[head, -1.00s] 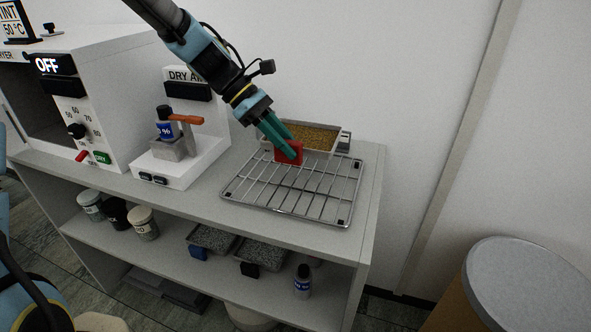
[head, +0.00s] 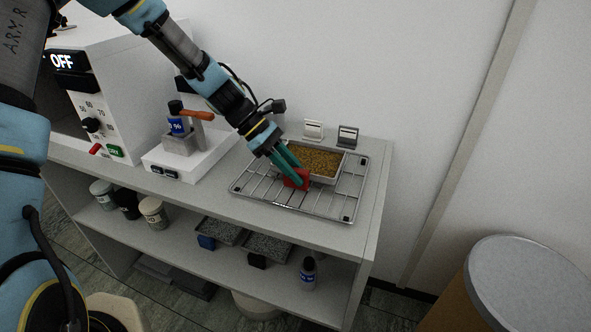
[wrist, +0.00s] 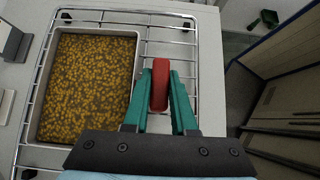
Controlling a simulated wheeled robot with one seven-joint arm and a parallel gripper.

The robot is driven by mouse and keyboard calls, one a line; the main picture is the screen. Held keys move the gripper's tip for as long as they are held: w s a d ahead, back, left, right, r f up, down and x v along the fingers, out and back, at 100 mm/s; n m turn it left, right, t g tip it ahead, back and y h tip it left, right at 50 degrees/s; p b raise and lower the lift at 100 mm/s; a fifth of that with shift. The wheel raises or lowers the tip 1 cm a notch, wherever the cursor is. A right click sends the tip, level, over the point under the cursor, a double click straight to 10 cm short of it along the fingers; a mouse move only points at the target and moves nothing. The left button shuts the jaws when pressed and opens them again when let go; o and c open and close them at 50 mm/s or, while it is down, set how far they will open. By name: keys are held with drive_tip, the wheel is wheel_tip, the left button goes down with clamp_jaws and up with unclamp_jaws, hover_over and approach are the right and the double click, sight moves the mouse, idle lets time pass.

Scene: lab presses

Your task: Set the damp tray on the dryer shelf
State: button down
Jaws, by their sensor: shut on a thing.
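The shallow metal tray (head: 318,160) of yellow-brown grains is over the back part of the wire rack (head: 330,205); I cannot tell whether it touches the wires. My gripper (head: 297,180) is shut on the tray's red handle (head: 301,178). In the wrist view the tray (wrist: 136,90) lies left of my gripper (wrist: 160,100), with the red handle (wrist: 160,84) between the green fingers. The white dryer (head: 135,85) stands at the left of the bench. Its display reads OFF, and its dark opening is partly hidden by my arm; no shelf inside can be made out.
A white stand (head: 180,160) with a blue-labelled bottle and orange-handled part stands between dryer and rack. White and grey holders (head: 347,136) are behind the rack. The lower shelf (head: 185,225) holds jars, grey-filled trays and a bottle. A lidded drum (head: 530,275) stands at right.

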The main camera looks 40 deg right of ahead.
drive_tip(key=c, duration=0.7)
unclamp_jaws()
drive_tip(key=shift+f+b, duration=0.2)
drive_tip(key=shift+b, duration=0.1)
drive_tip(key=b+v, duration=0.3)
drive_tip(key=v, duration=0.8)
drive_tip(key=w+a+f+m+t+y, duration=0.1)
drive_tip(key=a+t, duration=0.1)
drive_tip(key=a, duration=0.7)
drive_tip(key=w+a+m+t+y, duration=0.1)
drive_tip(key=a+m+t, duration=0.1)
drive_tip(key=a, duration=0.8)
drive_tip(key=w+a+f+m+t+y, duration=0.1)
drive_tip(key=w+a+m+t, duration=0.1)
drive_tip(key=a, duration=0.7)
drive_tip(key=shift+a+f+t+y, duration=0.2)
drive_tip(key=shift+f+t+y, duration=0.2)
drive_tip(key=shift+t, duration=0.3)
drive_tip(key=a+m, duration=0.1)
drive_tip(key=a, duration=0.1)
drive_tip(key=s+a+t, duration=0.1)
drive_tip(key=a, duration=0.2)
drive_tip(key=s+a+m+y, duration=0.1)
drive_tip(key=a, duration=0.1)
drive_tip(key=shift+a+r+m+t, duration=0.2)
drive_tip(key=shift+a+m+t, duration=0.1)
drive_tip(key=shift+t, duration=0.1)
drive_tip(key=shift+c, duration=0.8)
drive_tip(key=shift+s+a, duration=0.1)
drive_tip(key=shift+c, duration=0.6)
